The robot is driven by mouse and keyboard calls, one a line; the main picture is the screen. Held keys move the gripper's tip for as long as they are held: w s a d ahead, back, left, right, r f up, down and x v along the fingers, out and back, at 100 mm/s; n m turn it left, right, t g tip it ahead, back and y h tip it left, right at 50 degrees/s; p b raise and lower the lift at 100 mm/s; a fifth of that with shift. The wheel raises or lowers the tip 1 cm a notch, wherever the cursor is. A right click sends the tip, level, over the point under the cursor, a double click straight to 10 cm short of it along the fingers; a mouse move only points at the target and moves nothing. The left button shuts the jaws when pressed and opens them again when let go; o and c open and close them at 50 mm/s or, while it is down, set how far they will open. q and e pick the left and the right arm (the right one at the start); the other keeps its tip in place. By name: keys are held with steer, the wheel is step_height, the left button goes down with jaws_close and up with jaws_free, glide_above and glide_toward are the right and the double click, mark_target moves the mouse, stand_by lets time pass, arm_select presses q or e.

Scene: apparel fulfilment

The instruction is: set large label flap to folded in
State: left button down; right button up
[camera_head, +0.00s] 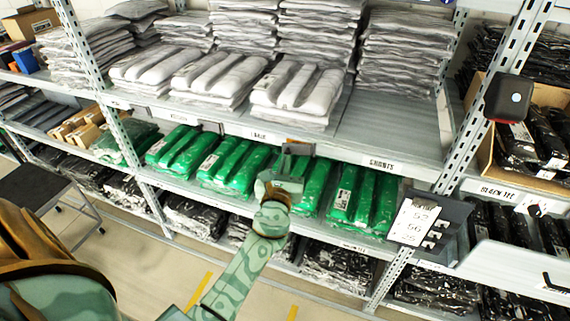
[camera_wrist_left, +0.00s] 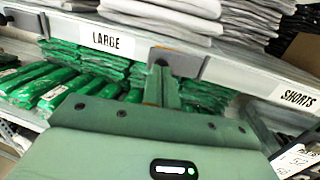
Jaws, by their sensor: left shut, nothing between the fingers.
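The "LARGE" label (camera_head: 265,136) is on the front edge of the middle shelf; it reads clearly in the left wrist view (camera_wrist_left: 113,40). A grey flap-like plate (camera_head: 298,148) sticks out from the shelf edge right of the label; it also shows in the left wrist view (camera_wrist_left: 180,62), but I cannot tell its fold angle. My left gripper (camera_head: 288,168) is shut and empty, with its tips at or just below this plate. In the left wrist view its fingers (camera_wrist_left: 163,85) point at the plate; contact is unclear. My right gripper is not in view.
Bagged green garments (camera_head: 232,160) lie below the edge, grey and white stacks (camera_head: 296,92) above. A "SHORTS" label (camera_head: 381,163) is farther right. A clipboard (camera_head: 415,222) and a black device (camera_head: 508,97) are by the right post. Floor (camera_head: 150,255) shows below.

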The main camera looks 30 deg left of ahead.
arm_select(q)
steer(key=a+h, duration=0.1)
steer(key=w+a+m+t+h, duration=0.1)
steer(key=shift+w+a+m+h, duration=0.1)
steer(key=shift+a+m+h, duration=0.05)
steer(key=shift+m+h, duration=0.15)
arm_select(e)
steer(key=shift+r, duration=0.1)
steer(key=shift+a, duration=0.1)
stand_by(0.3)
